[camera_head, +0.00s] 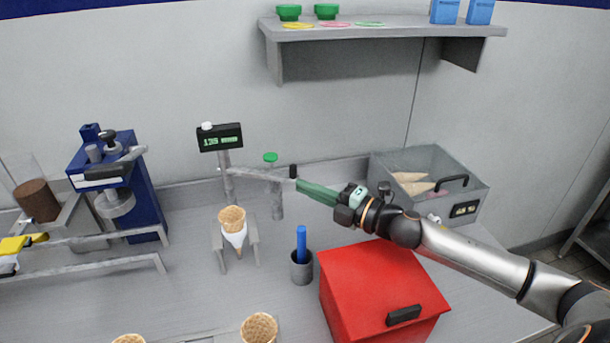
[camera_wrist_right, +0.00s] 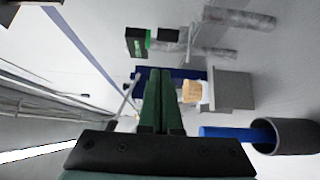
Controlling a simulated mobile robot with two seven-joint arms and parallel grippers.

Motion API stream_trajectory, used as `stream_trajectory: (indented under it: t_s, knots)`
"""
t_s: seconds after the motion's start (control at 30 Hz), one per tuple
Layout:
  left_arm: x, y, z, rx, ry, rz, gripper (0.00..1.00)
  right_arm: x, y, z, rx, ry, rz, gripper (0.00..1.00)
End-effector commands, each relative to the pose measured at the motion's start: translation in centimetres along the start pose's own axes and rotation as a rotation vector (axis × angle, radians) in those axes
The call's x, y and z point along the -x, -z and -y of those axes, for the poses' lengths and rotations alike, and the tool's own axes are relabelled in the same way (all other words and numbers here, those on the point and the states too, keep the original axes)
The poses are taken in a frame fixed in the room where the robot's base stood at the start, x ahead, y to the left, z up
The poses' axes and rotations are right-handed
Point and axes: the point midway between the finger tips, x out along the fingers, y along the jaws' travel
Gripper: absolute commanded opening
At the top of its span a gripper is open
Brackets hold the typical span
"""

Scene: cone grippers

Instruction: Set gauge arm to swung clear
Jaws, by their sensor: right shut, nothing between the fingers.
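The gauge has an upright grey post with a dark display (camera_head: 220,138) lit in green. Its grey gauge arm (camera_head: 258,175) reaches right from the post, behind and above the held cone, and ends at a black knob (camera_head: 293,171). A green-topped grey post (camera_head: 271,158) stands by the arm's outer part. My right gripper (camera_head: 299,184) is shut and empty, with its green fingertips close beside the knob; I cannot tell if they touch. The shut fingers also show in the right wrist view (camera_wrist_right: 155,88), with the display (camera_wrist_right: 137,42) beyond them.
A waffle cone (camera_head: 232,218) stands in a grey holder. A blue stick (camera_head: 301,243) stands in a grey cup (camera_head: 301,268). A red box (camera_head: 378,290) lies below my right arm. A grey bin (camera_head: 455,180) is behind it; a blue machine (camera_head: 135,185) stands left.

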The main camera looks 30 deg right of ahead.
Motion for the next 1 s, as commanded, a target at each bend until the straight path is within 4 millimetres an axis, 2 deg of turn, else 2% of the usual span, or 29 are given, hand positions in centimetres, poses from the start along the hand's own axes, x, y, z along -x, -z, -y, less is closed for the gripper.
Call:
stream_trajectory:
  t_s: [0.1,0.33,1.0]
  knots:
    - [0.3,0.3,0.0,-0.001,0.000,0.000,0.50,-1.1,-1.2,-0.3,0.000,-0.003,0.004,0.00]
    - [0.6,0.6,-0.1,-0.001,0.000,0.000,0.50,-2.4,-2.5,-0.1,-0.002,-0.002,0.001,0.00]
    - [0.5,0.6,0.0,-0.001,0.000,-0.001,0.50,-2.8,-3.2,0.1,0.000,0.000,-0.003,0.00]
